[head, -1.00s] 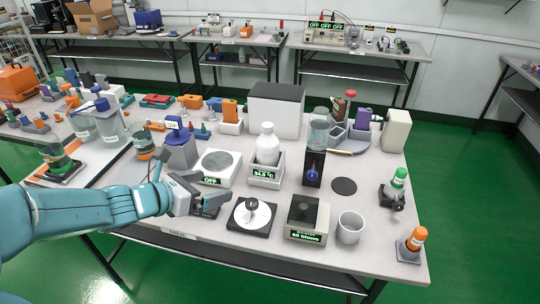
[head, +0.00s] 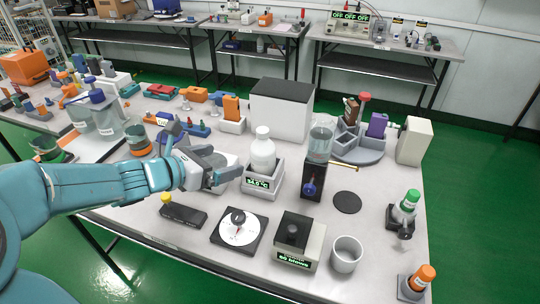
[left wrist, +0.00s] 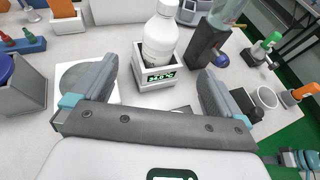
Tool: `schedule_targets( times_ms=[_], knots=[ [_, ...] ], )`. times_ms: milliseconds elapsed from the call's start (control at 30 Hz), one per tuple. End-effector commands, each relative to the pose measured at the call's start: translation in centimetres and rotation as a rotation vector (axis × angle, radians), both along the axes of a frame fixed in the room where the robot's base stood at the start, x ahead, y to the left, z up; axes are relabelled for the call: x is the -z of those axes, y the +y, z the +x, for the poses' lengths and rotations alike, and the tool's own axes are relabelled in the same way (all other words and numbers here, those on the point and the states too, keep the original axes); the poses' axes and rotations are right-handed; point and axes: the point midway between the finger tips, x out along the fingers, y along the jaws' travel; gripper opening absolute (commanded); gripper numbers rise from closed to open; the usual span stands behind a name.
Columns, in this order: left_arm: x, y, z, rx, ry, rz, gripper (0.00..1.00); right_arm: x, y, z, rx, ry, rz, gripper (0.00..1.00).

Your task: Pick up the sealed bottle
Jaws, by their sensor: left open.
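The white sealed bottle (head: 262,152) stands upright in a grey-white heater block with a lit green display (head: 258,184), in the middle of the table. My left gripper (head: 226,165) is to the left of the bottle, open and empty, and apart from it. In the left wrist view the bottle (left wrist: 160,35) shows beyond and between the two spread fingers (left wrist: 160,95), with its cap cut off by the top edge.
A black dispenser with a clear reservoir (head: 314,180) stands close to the right of the bottle. A large white box with a dark lid (head: 282,112) stands behind it. A dial plate (head: 239,228), a tapping device (head: 297,240) and a white cup (head: 346,254) stand in front.

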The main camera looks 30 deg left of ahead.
Motion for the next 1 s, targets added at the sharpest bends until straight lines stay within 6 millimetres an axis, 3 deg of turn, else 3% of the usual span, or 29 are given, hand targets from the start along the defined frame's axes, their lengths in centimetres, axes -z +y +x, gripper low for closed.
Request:
schedule_targets(
  times_ms=[167, 500, 767, 1000],
  knots=[
    [1.2, -0.4, 1.7, 0.004, 0.000, -0.002, 1.00, 0.8, 0.0, 0.0, 0.000, 0.001, 0.000, 0.43],
    [3.9, -1.4, 8.0, 0.001, 0.001, 0.000, 1.00, 2.2, 0.0, 0.0, 0.000, 0.001, 0.000, 0.43],
    [4.8, -2.0, 10.3, 0.001, 0.002, 0.001, 1.00, 2.4, 0.0, 0.0, 0.000, 0.000, 0.000, 0.43],
    [6.1, -2.7, 13.8, 0.000, 0.001, 0.001, 1.00, 2.8, 0.0, 0.0, 0.000, 0.000, 0.000, 0.43]
  ],
)
